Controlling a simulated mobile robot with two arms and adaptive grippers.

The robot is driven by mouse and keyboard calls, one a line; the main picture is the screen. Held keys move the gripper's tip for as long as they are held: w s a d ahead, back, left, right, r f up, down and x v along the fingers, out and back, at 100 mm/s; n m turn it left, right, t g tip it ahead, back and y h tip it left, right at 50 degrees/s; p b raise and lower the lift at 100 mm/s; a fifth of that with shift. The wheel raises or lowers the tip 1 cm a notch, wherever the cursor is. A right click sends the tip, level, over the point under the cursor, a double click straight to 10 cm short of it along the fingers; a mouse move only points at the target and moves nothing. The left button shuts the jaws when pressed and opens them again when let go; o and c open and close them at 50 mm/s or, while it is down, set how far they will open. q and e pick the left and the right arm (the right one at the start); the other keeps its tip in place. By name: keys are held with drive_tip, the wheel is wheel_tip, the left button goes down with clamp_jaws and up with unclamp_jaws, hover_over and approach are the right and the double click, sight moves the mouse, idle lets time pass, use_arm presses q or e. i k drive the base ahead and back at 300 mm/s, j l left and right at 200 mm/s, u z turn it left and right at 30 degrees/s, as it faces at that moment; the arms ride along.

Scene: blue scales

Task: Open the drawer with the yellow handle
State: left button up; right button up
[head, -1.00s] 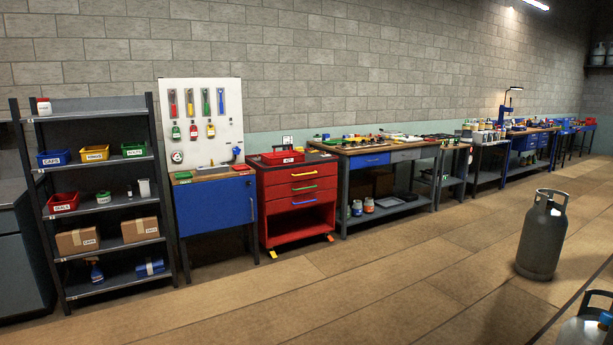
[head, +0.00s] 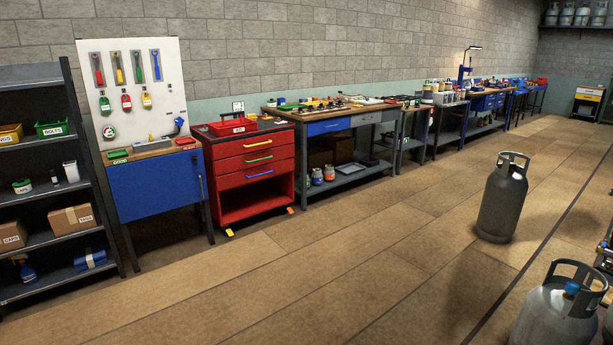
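A red tool cabinet (head: 222,183) stands against the wall, left of centre in the head view. It has a stack of three shut drawers above an open bay. The top drawer (head: 235,148) has a handle that looks yellow (head: 258,145). The middle handle (head: 260,159) looks green to yellow-green and the lowest handle (head: 261,174) looks blue. A red tray (head: 226,128) sits on top of the cabinet. Neither of my grippers is in view.
A blue bench (head: 155,189) is left of the cabinet, a long workbench (head: 330,144) right of it. A shelf rack (head: 72,160) is at far left. Gas cylinders (head: 502,198) and (head: 560,312) stand on the floor at right. The floor (head: 330,260) before the cabinet is clear.

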sight(221, 151)
drive_tip(key=i, duration=4.7)
drive_tip(key=i+u, duration=0.15)
drive_tip(key=i, duration=0.45)
drive_tip(key=i+l+u, duration=0.15)
drive_tip(key=i, duration=0.45)
